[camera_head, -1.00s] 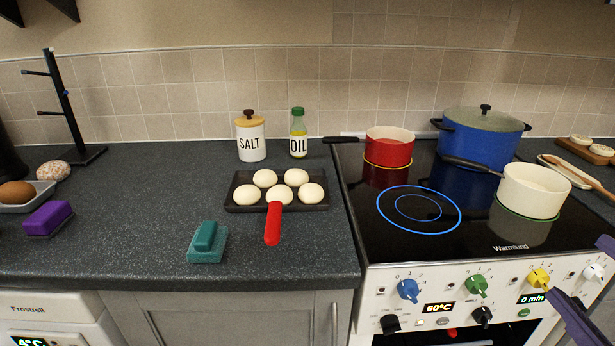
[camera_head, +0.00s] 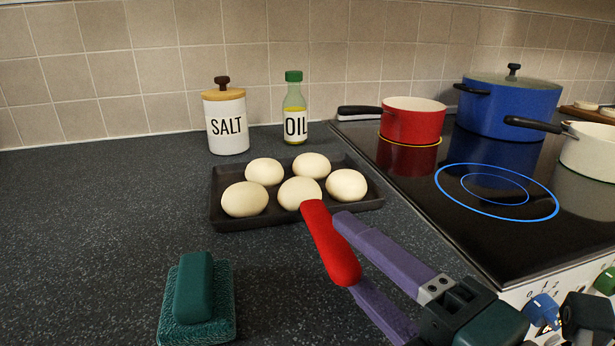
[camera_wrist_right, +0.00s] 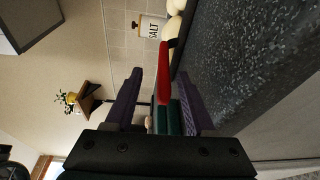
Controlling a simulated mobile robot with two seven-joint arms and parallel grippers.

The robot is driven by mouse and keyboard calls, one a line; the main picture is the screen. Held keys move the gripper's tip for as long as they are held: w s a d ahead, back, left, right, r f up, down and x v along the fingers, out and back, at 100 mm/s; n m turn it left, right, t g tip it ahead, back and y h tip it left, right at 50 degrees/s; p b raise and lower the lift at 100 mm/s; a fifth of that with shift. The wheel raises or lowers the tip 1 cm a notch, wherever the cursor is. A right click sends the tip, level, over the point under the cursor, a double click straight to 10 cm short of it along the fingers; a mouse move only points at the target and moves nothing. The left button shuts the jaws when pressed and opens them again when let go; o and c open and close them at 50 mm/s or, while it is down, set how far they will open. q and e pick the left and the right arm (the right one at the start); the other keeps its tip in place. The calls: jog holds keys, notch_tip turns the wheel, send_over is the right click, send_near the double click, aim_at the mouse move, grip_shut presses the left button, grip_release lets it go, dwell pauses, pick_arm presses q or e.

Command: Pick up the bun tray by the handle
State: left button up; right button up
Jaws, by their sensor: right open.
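The dark bun tray (camera_head: 222,212) lies on the counter with several pale buns (camera_head: 300,192) in it. Its red handle (camera_head: 330,243) points toward me, and it also shows in the right wrist view (camera_wrist_right: 163,75). My right gripper (camera_head: 349,252), with purple fingers, is open at the handle. In the head view one finger is right of the handle and the other is partly hidden behind its near end. In the wrist view the handle appears between the two fingers (camera_wrist_right: 160,90), with gaps on both sides. My left gripper is not in view.
A salt jar (camera_head: 227,130) and oil bottle (camera_head: 294,110) stand behind the tray. The stove, with a red pan (camera_head: 412,120) and blue pot (camera_head: 508,105), is to the right.

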aim_at(301, 209)
jog(key=x, duration=0.5)
jog(key=shift+w+a+f, duration=0.15)
jog(key=shift+f, duration=0.1)
jog(key=shift+c, duration=0.3)
grip_shut()
jog(key=shift+r, duration=0.1)
dwell(0.7)
